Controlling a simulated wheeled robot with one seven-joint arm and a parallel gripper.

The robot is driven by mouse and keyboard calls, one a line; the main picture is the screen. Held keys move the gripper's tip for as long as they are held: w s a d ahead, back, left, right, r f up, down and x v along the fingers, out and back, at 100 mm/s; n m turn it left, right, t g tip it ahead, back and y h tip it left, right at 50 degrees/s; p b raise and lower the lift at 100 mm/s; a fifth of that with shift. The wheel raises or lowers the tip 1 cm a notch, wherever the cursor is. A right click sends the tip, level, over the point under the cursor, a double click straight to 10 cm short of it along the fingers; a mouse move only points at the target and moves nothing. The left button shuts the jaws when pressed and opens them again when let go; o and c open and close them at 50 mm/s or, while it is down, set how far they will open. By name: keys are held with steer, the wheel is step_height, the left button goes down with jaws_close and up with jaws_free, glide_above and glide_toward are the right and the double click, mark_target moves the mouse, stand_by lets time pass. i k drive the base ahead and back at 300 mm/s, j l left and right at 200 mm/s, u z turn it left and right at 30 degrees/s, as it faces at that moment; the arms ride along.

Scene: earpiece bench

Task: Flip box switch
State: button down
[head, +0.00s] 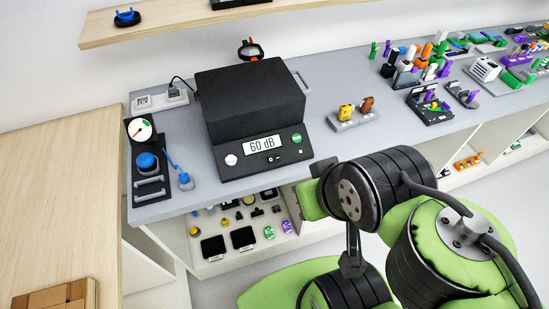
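The large black box (250,100) stands on the grey bench, with a sloped front panel. Its display (262,145) reads 60 dB. The panel has a round white knob (231,160) at the left and a round green button (297,138) at the right. Small controls (271,153) sit below the display; they are too small to tell which is the switch or which way it is set. My black and green arm is at the lower right, in front of the bench and apart from the box. I cannot make out my gripper's fingers in this view.
A gauge panel with a blue knob (147,161) is left of the box. A small grey stand (352,121) with yellow and brown earpieces is to the right. A wooden shelf (170,22) hangs behind. Bench space in front of the stand is clear.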

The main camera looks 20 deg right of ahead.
mark_target(276, 158)
steer(key=k+j+u, duration=0.1)
steer(key=j+u, duration=0.4)
steer(key=u, duration=0.2)
steer(key=k+j+u, duration=0.1)
steer(key=j+u, duration=0.2)
